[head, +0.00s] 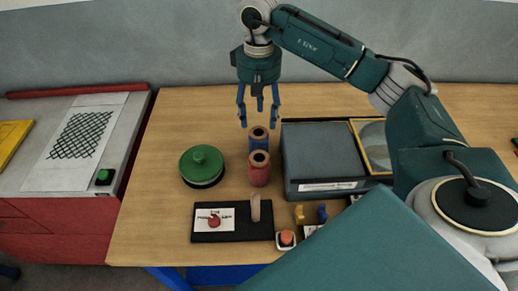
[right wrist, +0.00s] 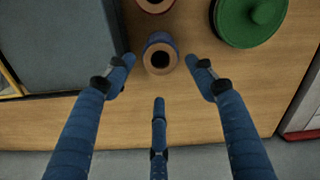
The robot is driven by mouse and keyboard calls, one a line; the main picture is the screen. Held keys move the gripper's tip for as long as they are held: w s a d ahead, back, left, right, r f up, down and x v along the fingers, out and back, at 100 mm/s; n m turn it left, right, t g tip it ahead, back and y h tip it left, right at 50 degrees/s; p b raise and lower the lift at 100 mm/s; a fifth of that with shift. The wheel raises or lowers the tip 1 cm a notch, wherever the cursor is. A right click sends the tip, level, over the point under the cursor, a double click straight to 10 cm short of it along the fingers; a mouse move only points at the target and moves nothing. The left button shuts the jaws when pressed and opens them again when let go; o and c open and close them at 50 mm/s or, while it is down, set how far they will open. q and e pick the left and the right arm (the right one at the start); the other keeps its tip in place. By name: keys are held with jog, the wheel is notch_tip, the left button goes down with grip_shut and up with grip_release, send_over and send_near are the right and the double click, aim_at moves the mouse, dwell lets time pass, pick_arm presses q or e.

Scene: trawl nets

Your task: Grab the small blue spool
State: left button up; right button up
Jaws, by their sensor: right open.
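The small blue spool (head: 258,139) stands upright on the wooden table, behind a red spool (head: 259,172). Its wooden top with a dark hole shows in the head view, and the red spool hides part of its lower side. My right gripper (head: 258,122) is above the blue spool, pointing down, with its fingers spread and empty. In the right wrist view the blue spool (right wrist: 160,55) lies between the tips of the two outer fingers, apart from them. The third finger is below it in the picture. My left gripper is not in view.
A green round lidded object (head: 202,166) stands to the left, and a grey box (head: 322,160) stands close on the right. A dark tray (head: 240,234) with a card lies in front. The table (head: 160,200) is clear at the left.

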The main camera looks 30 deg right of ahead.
aim_at(259, 131)
notch_tip(259, 131, down, 5)
jog(key=shift+s+r+p, duration=0.1)
jog(key=shift+s+p, duration=0.05)
jog(key=shift+p, duration=0.5)
jog(key=shift+f, duration=0.25)
jog(key=shift+a+f+p, duration=0.1)
jog(key=shift+f+p, duration=0.25)
jog(key=shift+p, duration=0.05)
notch_tip(259, 131, down, 4)
jog(key=shift+s+a+r+p, duration=0.15)
jog(key=shift+r+p, duration=0.1)
jog(key=shift+p, duration=0.7)
jog(key=shift+f, duration=0.55)
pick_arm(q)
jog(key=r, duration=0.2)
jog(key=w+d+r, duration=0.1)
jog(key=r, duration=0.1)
pick_arm(e)
jog(key=c, duration=1)
jog(key=shift+r, duration=0.1)
